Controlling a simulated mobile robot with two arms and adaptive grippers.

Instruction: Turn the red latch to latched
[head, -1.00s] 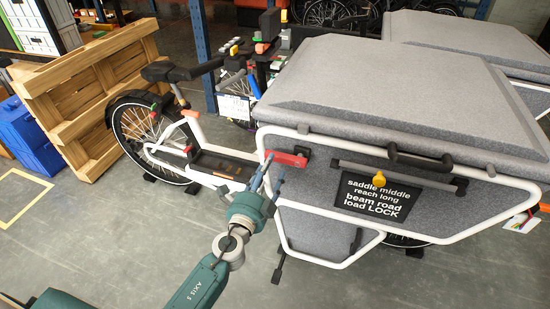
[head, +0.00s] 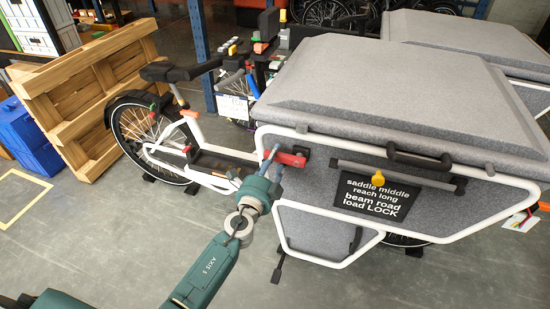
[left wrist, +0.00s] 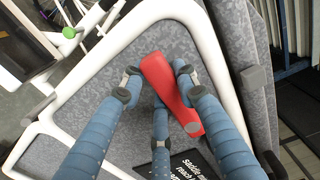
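The red latch (head: 293,159) is a short bar on the grey side of the cargo box (head: 320,185), near its upper left corner. My left gripper (head: 270,160) is at the left end of the latch and hides that end in the head view. In the left wrist view the latch (left wrist: 172,92) lies tilted between the blue fingers of my left gripper (left wrist: 155,86). The right finger is against or very near the latch; I cannot tell which. My right gripper is not in view.
A white tube frame (head: 390,240) runs around the box side. A black handle (head: 420,160), a yellow knob (head: 379,180) and a black text sign (head: 378,195) are right of the latch. A wooden pallet (head: 90,90) leans at the left. The floor in front is clear.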

